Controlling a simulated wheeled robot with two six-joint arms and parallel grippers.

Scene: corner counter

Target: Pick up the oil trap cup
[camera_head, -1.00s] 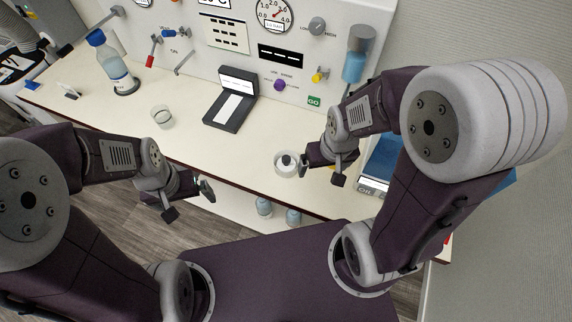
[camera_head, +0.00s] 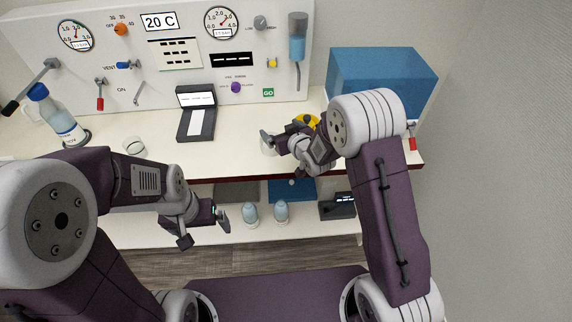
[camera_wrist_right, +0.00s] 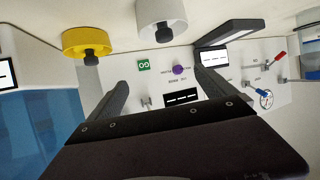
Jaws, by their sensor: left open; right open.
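Two cup-like pieces with black knobs are near my right gripper, one white and one yellow. I cannot tell by any label which is the oil trap cup. The white one (camera_wrist_right: 163,14) shows at the top of the right wrist view; in the head view (camera_head: 268,147) my right gripper partly hides it. The yellow one (camera_wrist_right: 86,41) is left of it, and shows in the head view (camera_head: 308,121) behind my right wrist. My right gripper (camera_head: 283,154) is open and empty, its fingers (camera_wrist_right: 163,85) apart from both pieces. My left gripper (camera_head: 204,231) is open and empty before the counter.
A blue box (camera_head: 382,78) stands at the counter's right end. A black case (camera_head: 196,122), a small glass (camera_head: 134,147) and a blue-capped bottle (camera_head: 58,116) stand further left. The instrument panel (camera_head: 160,84) rises behind. Bottles (camera_head: 250,213) stand on the lower shelf.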

